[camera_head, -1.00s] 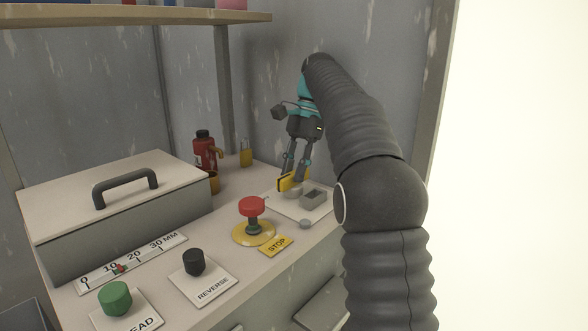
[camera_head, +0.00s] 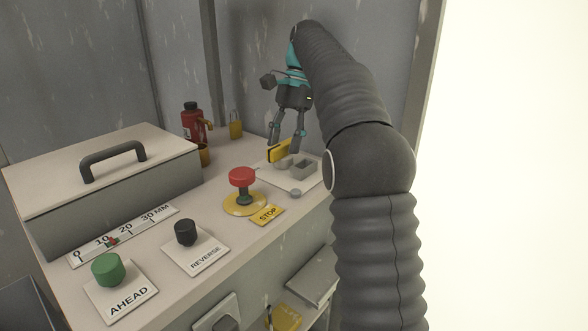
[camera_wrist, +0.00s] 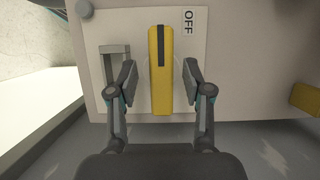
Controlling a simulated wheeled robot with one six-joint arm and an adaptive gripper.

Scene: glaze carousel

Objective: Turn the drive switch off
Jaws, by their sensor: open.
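The drive switch is a yellow lever (camera_wrist: 160,90) with a dark stripe, on a pale plate (camera_wrist: 192,98) marked OFF at one end. In the wrist view the lever points away from the OFF label's row, running along the picture's upright direction. My gripper (camera_wrist: 160,80) is open, with one finger on each side of the lever and a visible gap on both sides. In the head view the yellow lever (camera_head: 279,151) shows under my fingers, partly hidden by them.
A grey bracket (camera_wrist: 114,50) stands on the plate beside my left finger. In the head view a red stop button (camera_head: 241,177), a black REVERSE knob (camera_head: 185,232) and a green AHEAD knob (camera_head: 108,270) are nearer. A red bottle (camera_head: 192,122) and brass padlock (camera_head: 236,125) stand behind.

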